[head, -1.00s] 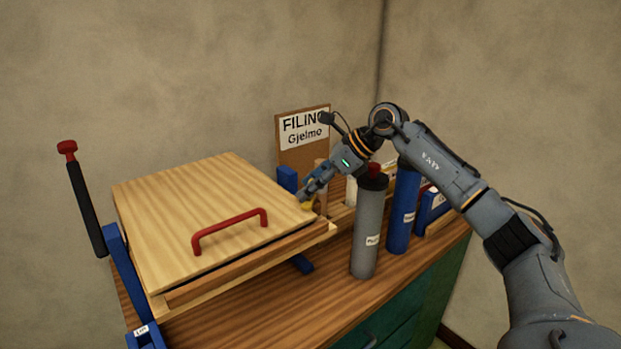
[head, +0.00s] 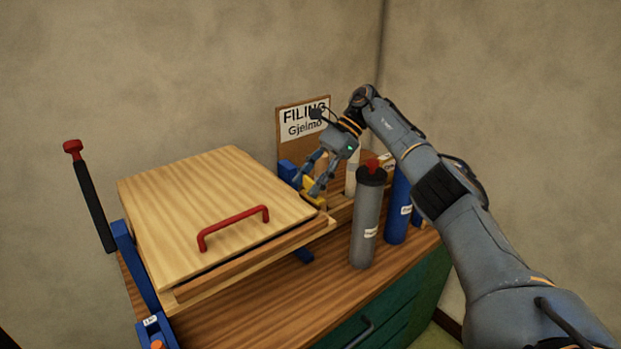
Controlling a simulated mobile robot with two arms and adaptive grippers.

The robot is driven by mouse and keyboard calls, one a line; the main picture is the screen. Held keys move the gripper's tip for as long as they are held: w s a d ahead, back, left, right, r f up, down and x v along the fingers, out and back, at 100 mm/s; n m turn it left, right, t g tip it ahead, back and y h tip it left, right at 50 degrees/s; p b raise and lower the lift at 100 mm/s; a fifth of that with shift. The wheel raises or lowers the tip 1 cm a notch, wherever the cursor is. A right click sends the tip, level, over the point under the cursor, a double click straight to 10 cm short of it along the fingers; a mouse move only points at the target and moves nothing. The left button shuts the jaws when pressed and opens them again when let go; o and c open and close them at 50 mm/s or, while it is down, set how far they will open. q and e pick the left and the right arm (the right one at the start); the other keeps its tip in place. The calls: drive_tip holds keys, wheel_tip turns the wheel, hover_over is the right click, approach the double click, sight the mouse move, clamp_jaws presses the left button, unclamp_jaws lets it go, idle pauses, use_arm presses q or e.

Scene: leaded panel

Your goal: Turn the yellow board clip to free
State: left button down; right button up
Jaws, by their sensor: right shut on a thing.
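The yellow board clip (head: 310,184) sits at the right edge of the wooden board (head: 200,200), beside a blue block. My right gripper (head: 306,188) reaches down to it from the upper right, with its fingers on either side, shut on the clip. The fingers hide part of the clip, so its exact turn is hard to read. The board lies tilted, with a red handle (head: 233,224) on top. My left gripper is out of view.
A grey cylinder (head: 366,220) and a blue cylinder (head: 397,205) stand on the wooden bench right of my gripper. A sign reading FILING (head: 303,118) stands behind. A black lever with a red knob (head: 73,147) rises at the left.

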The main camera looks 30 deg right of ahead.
drive_tip(key=shift+n+g, duration=0.5)
drive_tip(key=shift+n, duration=0.1)
idle(0.3)
drive_tip(key=o, duration=1.2)
drive_tip(key=shift+c, duration=0.2)
drive_tip(key=shift+m, duration=0.3)
